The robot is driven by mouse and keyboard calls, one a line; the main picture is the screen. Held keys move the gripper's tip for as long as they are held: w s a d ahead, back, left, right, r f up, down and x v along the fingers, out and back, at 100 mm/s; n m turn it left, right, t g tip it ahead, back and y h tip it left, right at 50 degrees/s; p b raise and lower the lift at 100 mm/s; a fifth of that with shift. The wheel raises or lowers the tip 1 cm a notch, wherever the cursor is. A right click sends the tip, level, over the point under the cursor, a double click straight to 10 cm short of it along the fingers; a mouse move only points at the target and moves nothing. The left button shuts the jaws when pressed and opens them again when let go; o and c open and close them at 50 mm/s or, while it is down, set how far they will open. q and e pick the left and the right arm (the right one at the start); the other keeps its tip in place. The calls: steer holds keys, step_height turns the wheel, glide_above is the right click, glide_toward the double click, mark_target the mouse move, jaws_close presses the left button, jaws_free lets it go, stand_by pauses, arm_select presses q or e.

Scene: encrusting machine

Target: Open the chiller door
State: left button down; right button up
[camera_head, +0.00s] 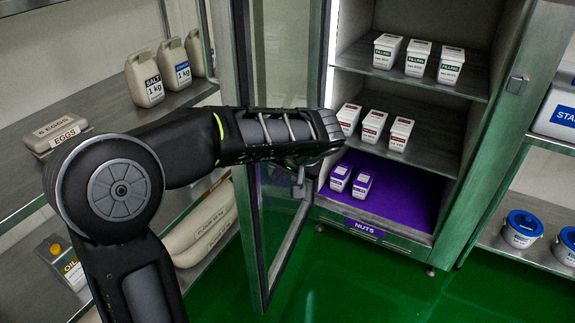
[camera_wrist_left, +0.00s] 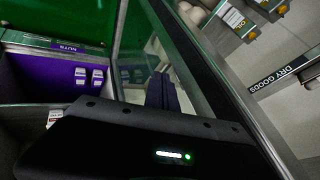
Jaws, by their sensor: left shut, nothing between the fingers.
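The chiller (camera_head: 470,165) stands at centre right in the head view, its interior exposed. Its glass door (camera_head: 250,225) stands swung out toward the left, with a wide gap to the shelves. The door's frame and glass also cross the left wrist view (camera_wrist_left: 215,75). My left arm reaches across the door's upper part. My left gripper (camera_head: 298,182) is shut and empty, close by the door on the side of the opening. Its fingers show before the glass in the left wrist view (camera_wrist_left: 161,92); I cannot tell whether they touch it. My right gripper is not in view.
White filling tubs (camera_head: 419,58), red-labelled tubs (camera_head: 373,126) and purple-labelled boxes (camera_head: 362,185) stand on the chiller shelves. A left rack (camera_head: 105,118) holds salt jugs and an eggs carton. Blue-lidded tubs (camera_head: 521,229) stand at right. Green floor before the chiller is clear.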

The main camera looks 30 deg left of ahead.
arm_select(q)
steer(key=a, duration=0.3)
steer(key=shift+s+a+r, duration=0.15)
steer(key=shift+s+r, duration=0.05)
steer(key=shift+s, duration=0.1)
